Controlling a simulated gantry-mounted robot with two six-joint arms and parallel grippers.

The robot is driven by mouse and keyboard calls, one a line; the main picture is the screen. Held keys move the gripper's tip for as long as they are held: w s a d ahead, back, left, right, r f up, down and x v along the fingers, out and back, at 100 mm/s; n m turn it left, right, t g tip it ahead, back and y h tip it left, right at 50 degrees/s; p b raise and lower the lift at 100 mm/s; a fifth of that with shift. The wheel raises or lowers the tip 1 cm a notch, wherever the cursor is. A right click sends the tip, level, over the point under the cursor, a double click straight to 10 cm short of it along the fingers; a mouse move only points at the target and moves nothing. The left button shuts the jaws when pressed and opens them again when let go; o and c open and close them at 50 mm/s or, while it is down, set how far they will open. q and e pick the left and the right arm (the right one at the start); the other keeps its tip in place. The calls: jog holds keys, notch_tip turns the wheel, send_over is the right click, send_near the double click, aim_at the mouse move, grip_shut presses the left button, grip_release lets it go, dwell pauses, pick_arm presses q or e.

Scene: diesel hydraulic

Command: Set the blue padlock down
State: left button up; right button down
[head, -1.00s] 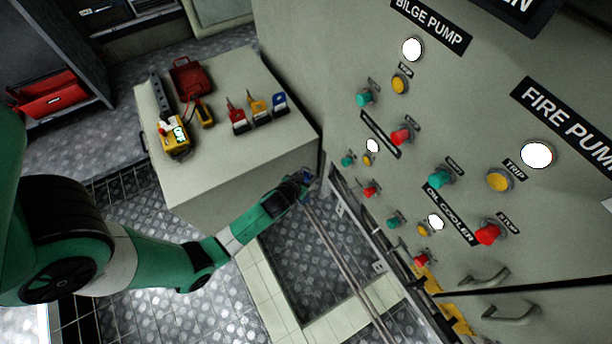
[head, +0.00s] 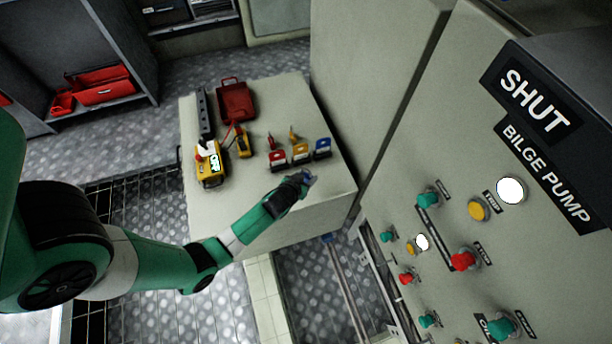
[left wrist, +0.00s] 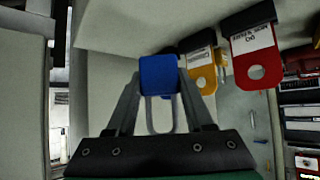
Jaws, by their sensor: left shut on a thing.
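The blue padlock (left wrist: 160,76) is held between the fingers of my left gripper (left wrist: 158,88) in the left wrist view, its grey shackle pointing back toward the gripper's palm. In the head view my left gripper (head: 306,178) is small, at the front right edge of the pale bench top (head: 245,200), with a bit of blue at its tip. I cannot tell whether the padlock touches the bench. My right gripper is not in view.
On the bench stand red (head: 277,158), yellow (head: 300,153) and blue-labelled (head: 322,148) tag holders in a row. A yellow device (head: 210,165), a yellow meter (head: 243,142) and a red case (head: 235,100) are to the left. The control panel (head: 480,130) rises at right.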

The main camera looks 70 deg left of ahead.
pick_arm(q)
jog(key=shift+f+b, duration=2.55)
jog(key=shift+f, duration=0.5)
jog(key=shift+f+b, duration=0.6)
jog(key=shift+f, duration=0.05)
jog(key=o, duration=1.3)
jog(key=shift+r, duration=0.1)
jog(key=shift+s+d+r+p, duration=0.2)
jog(key=shift+r+p, duration=0.05)
jog(key=shift+p, duration=0.05)
jog(key=p+v, duration=0.3)
jog(key=v, duration=0.7)
jog(key=shift+s+d+r, duration=0.15)
jog(key=shift+s+d, duration=0.15)
